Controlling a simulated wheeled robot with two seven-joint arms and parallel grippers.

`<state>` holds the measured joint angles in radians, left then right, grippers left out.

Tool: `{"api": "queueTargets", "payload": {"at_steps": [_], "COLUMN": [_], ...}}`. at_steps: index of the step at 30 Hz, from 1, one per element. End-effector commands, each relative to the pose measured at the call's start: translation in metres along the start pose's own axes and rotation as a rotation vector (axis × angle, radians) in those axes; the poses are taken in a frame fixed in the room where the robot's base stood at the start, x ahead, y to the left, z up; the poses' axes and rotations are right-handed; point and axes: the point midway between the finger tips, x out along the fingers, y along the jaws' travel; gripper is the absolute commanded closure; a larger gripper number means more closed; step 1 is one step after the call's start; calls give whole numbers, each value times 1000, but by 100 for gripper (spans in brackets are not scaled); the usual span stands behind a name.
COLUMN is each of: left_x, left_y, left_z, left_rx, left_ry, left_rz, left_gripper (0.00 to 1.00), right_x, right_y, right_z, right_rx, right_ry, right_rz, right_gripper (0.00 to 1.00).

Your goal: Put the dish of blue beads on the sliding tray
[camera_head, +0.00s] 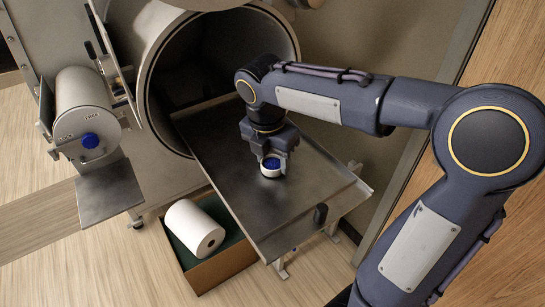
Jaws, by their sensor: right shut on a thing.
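The dish of blue beads (271,168) is a small white round dish with blue inside. My right gripper (270,152) is above it and shut on it, pointing down. The sliding tray (225,182) is a grey metal tray with low rims, pulled out of the large round chamber opening. The dish is over the middle of the tray; I cannot tell whether it touches the surface. The gripper hides part of the dish's rim and the tray behind it. My left gripper is not in view.
The large round chamber (160,75) stands behind the tray. A smaller cylindrical port (85,112) with a blue knob and a grey shelf (108,192) is at the left. A cardboard box (222,268) with a white roll (194,228) sits on the floor below.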

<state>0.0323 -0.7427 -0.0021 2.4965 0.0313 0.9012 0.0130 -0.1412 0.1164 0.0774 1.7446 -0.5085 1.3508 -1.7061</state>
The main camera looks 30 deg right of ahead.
Motion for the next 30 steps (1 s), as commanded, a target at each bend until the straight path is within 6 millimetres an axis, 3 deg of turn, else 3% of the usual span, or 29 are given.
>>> {"api": "queueTargets", "payload": {"at_steps": [11, 12, 17, 25, 30], "left_x": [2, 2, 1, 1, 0], "left_y": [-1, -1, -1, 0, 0], "left_z": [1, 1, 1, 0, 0], "left_rx": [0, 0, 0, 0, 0], "left_ry": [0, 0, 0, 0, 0], "left_rz": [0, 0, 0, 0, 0], "left_gripper": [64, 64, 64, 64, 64], "right_x": [5, 4, 4, 3, -13], "right_y": [0, 0, 0, 0, 1], "right_z": [-1, -1, -1, -1, 0], "right_rx": [1, 1, 1, 1, 1], "right_ry": [0, 0, 0, 0, -2], "right_rz": [0, 0, 0, 1, 5], "right_gripper": [74, 50, 30, 30, 30]}}
